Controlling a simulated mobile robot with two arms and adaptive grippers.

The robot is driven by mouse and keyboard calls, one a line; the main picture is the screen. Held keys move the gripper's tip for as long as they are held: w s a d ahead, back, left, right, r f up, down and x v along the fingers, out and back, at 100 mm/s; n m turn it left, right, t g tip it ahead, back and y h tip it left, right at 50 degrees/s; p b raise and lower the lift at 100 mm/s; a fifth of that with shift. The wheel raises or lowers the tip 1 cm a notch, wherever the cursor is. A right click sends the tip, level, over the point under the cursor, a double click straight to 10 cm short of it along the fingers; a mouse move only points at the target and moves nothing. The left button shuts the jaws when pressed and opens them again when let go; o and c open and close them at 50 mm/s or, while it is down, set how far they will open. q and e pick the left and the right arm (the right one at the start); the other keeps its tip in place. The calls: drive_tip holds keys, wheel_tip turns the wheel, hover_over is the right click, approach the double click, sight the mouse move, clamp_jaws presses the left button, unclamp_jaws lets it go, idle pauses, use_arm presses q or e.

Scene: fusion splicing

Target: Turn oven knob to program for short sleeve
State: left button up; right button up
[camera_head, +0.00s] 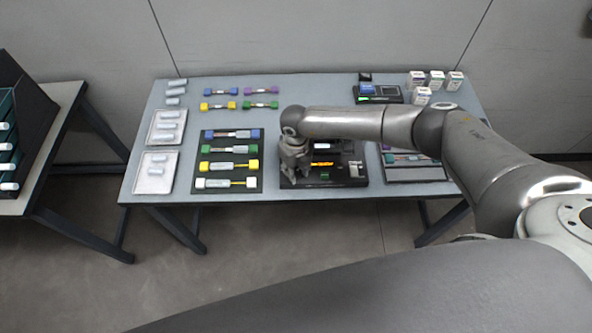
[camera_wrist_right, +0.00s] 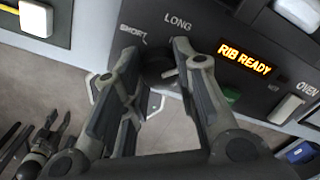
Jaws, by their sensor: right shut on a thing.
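The black splicer unit (camera_head: 350,181) stands at the front middle of the table. The right wrist view shows its front panel with a dark round oven knob (camera_wrist_right: 158,72) between the printed words SHORT and LONG. An orange display (camera_wrist_right: 245,57) reads RIB READY. My right gripper (camera_head: 294,174) is over the unit's left part. In the right wrist view its two fingers (camera_wrist_right: 157,50) are shut on the knob, one on each side. The knob's pointer cannot be made out. A dark gripper-like part, perhaps my left gripper (camera_wrist_right: 40,145), shows at the lower left; its jaw state is unclear.
A black holder (camera_head: 231,192) with several coloured-end sleeves lies left of the unit. Two pale trays (camera_head: 157,185) are farther left. A dark tray (camera_head: 415,174) is to the right, partly behind my right arm. An oven button (camera_wrist_right: 285,109) sits right of the knob.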

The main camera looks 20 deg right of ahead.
drive_tip(key=shift+f+n+b, duration=0.2)
drive_tip(key=shift+n+b, duration=0.55)
drive_tip(key=shift+n, duration=0.15)
drive_tip(key=n+b, duration=1.5)
drive_tip(key=b, duration=0.1)
drive_tip(key=shift+r+n+b, duration=0.2)
drive_tip(key=shift+n+b, duration=1.5)
drive_tip(key=shift+b, duration=0.05)
drive_tip(key=o, duration=1.1)
drive_tip(key=shift+c, duration=0.2)
